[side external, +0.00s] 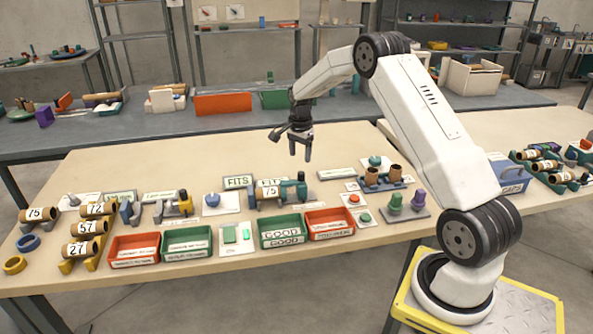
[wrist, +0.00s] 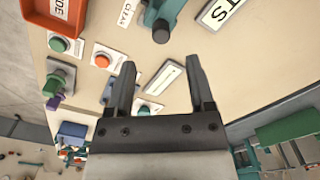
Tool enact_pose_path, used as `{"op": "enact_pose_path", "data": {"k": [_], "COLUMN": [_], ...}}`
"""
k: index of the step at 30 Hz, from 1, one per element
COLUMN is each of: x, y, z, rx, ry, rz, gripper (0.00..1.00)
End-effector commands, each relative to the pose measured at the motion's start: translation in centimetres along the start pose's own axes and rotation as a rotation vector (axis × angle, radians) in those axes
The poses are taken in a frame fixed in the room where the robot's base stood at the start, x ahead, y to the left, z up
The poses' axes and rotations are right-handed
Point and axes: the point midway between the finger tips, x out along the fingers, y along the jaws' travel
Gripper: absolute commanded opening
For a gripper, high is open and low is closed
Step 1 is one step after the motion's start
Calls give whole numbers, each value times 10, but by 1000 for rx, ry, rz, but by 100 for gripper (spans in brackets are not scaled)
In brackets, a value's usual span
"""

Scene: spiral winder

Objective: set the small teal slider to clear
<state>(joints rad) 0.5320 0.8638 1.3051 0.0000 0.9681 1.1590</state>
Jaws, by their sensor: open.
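In the wrist view, part of the teal fixture (wrist: 165,14) shows at the top edge with a dark round end. A small white label (wrist: 126,12) beside it appears to read CLEAR, partly cut off. I cannot make out the small slider or its setting for certain. My gripper (side external: 300,156) is open and empty, pointing down above the bench behind the fixture. In the wrist view, the fingers of my gripper (wrist: 160,65) are apart with nothing between them.
A red button (side external: 354,198) and a green button (side external: 365,217) stand right of the fixture. Red tray (side external: 330,223) and green tray (side external: 283,231) line the front. A rack with brown tubes (side external: 384,178) stands to the right.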

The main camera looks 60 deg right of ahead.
Motion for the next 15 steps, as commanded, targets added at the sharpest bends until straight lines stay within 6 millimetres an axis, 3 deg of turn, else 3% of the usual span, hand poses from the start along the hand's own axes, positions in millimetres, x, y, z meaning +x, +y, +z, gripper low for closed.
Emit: {"op": "enact_pose_path", "data": {"k": [15], "x": [12], "y": [-1], "z": [-8], "rx": [38], "ry": [-2], "rz": [5], "gripper": [69]}}
